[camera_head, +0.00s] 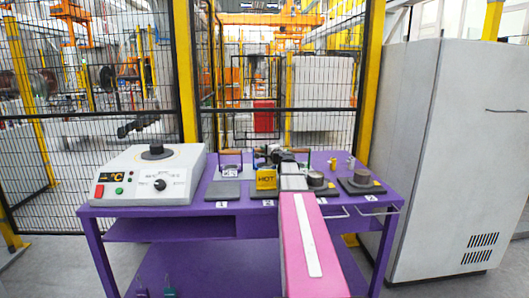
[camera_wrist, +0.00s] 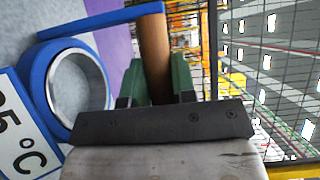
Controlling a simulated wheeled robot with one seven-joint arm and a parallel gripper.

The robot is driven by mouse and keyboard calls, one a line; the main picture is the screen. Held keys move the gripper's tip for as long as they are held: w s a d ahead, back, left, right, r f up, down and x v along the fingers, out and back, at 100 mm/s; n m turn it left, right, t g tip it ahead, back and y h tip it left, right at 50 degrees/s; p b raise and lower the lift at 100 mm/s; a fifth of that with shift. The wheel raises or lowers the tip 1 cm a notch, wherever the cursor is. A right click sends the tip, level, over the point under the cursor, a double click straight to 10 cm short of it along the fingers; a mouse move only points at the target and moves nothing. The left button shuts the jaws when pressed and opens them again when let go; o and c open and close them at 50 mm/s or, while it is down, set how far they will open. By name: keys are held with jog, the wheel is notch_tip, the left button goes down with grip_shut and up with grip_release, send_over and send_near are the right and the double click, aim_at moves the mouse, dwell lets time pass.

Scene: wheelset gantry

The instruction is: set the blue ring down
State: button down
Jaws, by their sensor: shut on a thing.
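The blue ring (camera_wrist: 39,82) fills the left of the wrist view, with a silvery inner face, a blue bar and a brown handle (camera_wrist: 154,45). My gripper (camera_wrist: 158,80) is shut on that handle, with green pads on both sides of it. A white plate (camera_wrist: 22,135) with a °C reading shows beside the ring, partly cut off. In the head view my gripper (camera_head: 276,154) is over the middle of the purple table (camera_head: 145,211). The ring cannot be made out clearly there. I cannot tell whether the ring touches anything below.
A white heater unit (camera_head: 150,178) stands at the table's left. Numbered grey pads, such as pad 1 (camera_head: 222,191), line the front. A yellow HOT sign (camera_head: 266,180) is near pad 2. Dark round parts (camera_head: 316,179) sit to the right. A mesh fence (camera_head: 90,150) stands behind.

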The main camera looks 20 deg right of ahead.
jog(key=c, duration=0.9)
grip_release()
jog(key=shift+c, duration=0.2)
jog(key=v, duration=0.7)
jog(key=shift+s, duration=0.2)
jog(key=shift+r, duration=0.15)
